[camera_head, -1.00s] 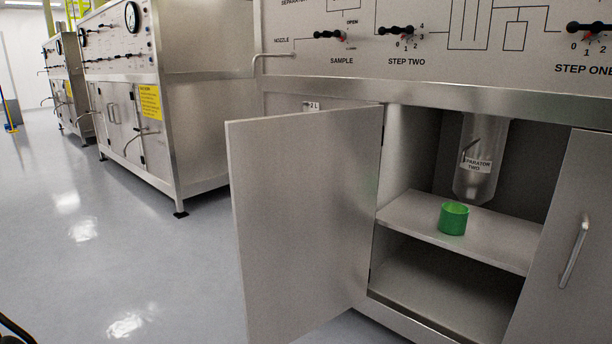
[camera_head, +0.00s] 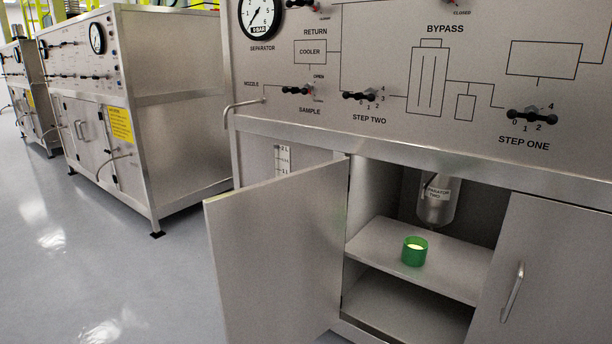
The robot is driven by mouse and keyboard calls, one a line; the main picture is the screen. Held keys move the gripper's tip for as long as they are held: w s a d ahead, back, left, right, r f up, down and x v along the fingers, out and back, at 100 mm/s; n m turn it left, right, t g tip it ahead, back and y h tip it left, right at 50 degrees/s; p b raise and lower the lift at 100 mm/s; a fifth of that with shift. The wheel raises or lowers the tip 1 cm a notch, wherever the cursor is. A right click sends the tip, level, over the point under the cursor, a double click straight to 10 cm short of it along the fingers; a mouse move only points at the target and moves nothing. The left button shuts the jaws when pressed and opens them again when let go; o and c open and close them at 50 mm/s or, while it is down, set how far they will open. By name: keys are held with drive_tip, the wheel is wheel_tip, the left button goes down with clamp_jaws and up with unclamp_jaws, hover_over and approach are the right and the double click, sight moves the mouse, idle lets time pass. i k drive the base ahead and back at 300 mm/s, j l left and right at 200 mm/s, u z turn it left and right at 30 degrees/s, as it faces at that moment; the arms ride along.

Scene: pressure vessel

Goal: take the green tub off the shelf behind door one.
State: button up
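The green tub (camera_head: 414,252) stands upright on the shelf (camera_head: 465,264) inside the open cabinet, near the shelf's front edge. My gripper is not in view.
A closed door with a handle (camera_head: 512,292) is at the right. The panel above carries black valve levers (camera_head: 532,117). Another steel unit (camera_head: 165,110) stands at left, with open floor (camera_head: 90,260) before it.

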sight(414, 252)
drive_tip(key=i+j, duration=0.5)
drive_tip(key=j, duration=0.15)
drive_tip(key=i+j, duration=0.5)
drive_tip(key=j, duration=0.15)
drive_tip(key=i+j, duration=0.5)
drive_tip(key=j, duration=0.15)
drive_tip(key=i+j, duration=0.5)
drive_tip(key=j, duration=0.15)
drive_tip(key=i+j+z, duration=0.2)
drive_tip(key=z, duration=0.3)
drive_tip(key=i+j+z, duration=0.1)
drive_tip(key=j+z, duration=0.35)
drive_tip(key=z, duration=1.25)
